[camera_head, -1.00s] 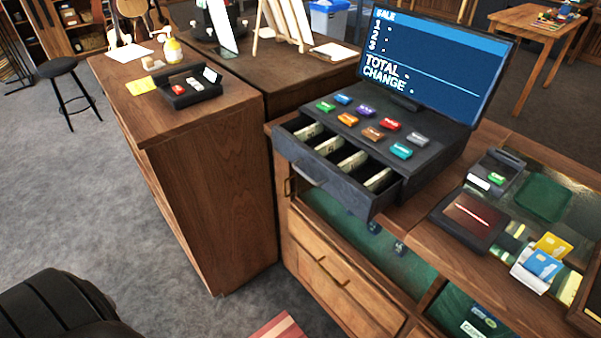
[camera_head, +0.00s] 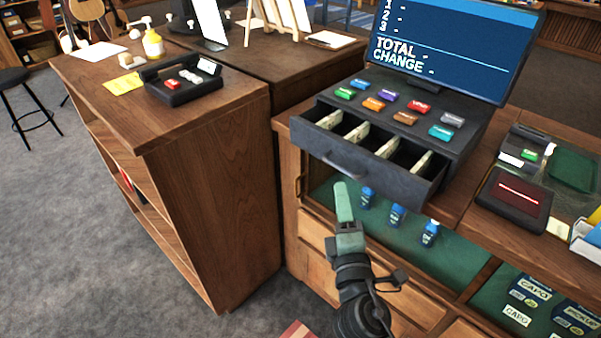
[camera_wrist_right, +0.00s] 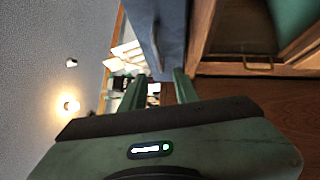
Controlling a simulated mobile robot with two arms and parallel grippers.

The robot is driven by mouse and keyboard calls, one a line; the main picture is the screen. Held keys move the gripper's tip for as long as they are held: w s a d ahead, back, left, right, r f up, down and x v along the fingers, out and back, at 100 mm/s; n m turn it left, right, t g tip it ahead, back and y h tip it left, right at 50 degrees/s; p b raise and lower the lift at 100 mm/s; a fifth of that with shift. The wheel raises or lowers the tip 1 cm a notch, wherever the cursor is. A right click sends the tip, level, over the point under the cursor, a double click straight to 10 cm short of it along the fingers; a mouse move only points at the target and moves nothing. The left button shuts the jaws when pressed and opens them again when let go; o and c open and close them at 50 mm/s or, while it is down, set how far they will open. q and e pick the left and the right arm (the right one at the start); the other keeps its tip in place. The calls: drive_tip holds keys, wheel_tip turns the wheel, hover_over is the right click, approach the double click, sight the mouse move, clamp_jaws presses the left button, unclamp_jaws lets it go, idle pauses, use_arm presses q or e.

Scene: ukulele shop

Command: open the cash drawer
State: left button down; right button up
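The black cash drawer (camera_head: 369,167) stands pulled out of the register (camera_head: 440,110). Bills lie in its compartments. Its bar handle (camera_head: 343,162) is on the front. My right gripper (camera_head: 343,190) is just below and in front of the drawer front, apart from the handle as far as I can tell. In the right wrist view the two green fingers of my right gripper (camera_wrist_right: 160,88) are apart with nothing held between them. The drawer front (camera_wrist_right: 172,35) shows beyond the fingertips there. My left gripper is not in view.
The register's screen (camera_head: 455,45) stands behind colored keys. A card terminal (camera_head: 522,150) and a dark pad (camera_head: 514,198) are on the counter at right. Small blue bottles (camera_head: 397,215) show in the case under the drawer. A wooden cabinet (camera_head: 205,175) stands at left, with open floor beside it.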

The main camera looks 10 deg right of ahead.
sight(339, 169)
drive_tip(key=w, duration=0.2)
drive_tip(key=w+p, duration=0.1)
drive_tip(key=w, duration=0.1)
drive_tip(key=w+d+r+p, duration=0.1)
drive_tip(key=w, duration=0.1)
drive_tip(key=shift+w+d+r, duration=0.1)
drive_tip(key=shift+w, duration=0.5)
drive_tip(key=shift+d, duration=0.1)
clamp_jaws()
idle(0.8)
